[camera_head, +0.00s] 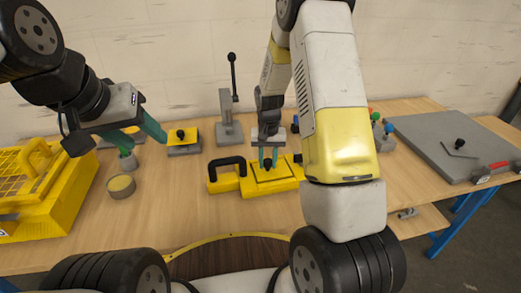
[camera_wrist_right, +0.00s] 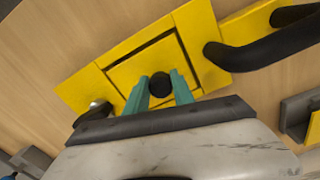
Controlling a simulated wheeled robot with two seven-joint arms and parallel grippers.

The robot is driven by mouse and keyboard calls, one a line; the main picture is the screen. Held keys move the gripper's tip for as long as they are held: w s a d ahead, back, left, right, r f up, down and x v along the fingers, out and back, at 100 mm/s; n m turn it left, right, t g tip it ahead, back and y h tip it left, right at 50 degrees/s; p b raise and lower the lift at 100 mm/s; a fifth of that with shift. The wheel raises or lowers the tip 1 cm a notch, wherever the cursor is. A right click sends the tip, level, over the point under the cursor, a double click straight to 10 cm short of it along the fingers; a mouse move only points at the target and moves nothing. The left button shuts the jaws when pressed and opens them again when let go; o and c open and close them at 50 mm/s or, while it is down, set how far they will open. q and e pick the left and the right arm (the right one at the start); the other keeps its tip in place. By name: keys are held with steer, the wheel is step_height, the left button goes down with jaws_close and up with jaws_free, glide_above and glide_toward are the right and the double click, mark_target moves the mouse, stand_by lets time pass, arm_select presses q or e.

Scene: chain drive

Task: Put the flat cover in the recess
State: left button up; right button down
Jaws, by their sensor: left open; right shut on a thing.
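The flat cover (camera_wrist_right: 150,65) is a yellow plate with a black knob (camera_wrist_right: 160,85). It lies at the square recess of the yellow block (camera_wrist_right: 194,25), with a dark gap along its far edge; I cannot tell whether it is fully down. In the head view the block (camera_head: 225,186) sits mid-table, with the cover (camera_head: 275,174) on its right part. My right gripper (camera_head: 268,158) points down from above and is shut on the knob; its teal fingers (camera_wrist_right: 160,90) stand on either side of it. My left gripper (camera_head: 140,133) is open and empty at the left, above the table.
A black handle (camera_head: 226,161) rises from the block's left part. A yellow crate (camera_head: 70,200) and a round cup (camera_head: 121,186) stand left. Behind are a grey lever stand (camera_head: 229,125) and a yellow-topped block (camera_head: 184,138). A grey panel (camera_head: 430,145) lies right. The front table is clear.

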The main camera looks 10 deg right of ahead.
steer(key=shift+f, duration=0.3)
steer(key=c, duration=1.1)
jaws_free()
steer(key=shift+f, duration=0.15)
step_height(320, 180, up, 12)
step_height(320, 180, up, 8)
steer(key=t, duration=0.2)
glide_above(268, 161)
steer(key=s, duration=0.4)
steer(key=s+r+n+t, duration=0.1)
steer(key=s+r, duration=0.2)
steer(key=s, duration=0.3)
steer(key=s+r+t+y, duration=0.1)
steer(key=s+r, duration=0.3)
steer(key=s, duration=0.3)
steer(key=s+r+n+t+y, duration=0.1)
steer(key=s+r+t, duration=0.1)
steer(key=s+r, duration=0.2)
steer(key=shift+s+a+n, duration=0.15)
steer(key=shift+s, duration=0.5)
steer(key=shift+s+a+n, duration=0.1)
steer(key=shift+s+n, duration=0.05)
steer(key=shift+s, duration=0.5)
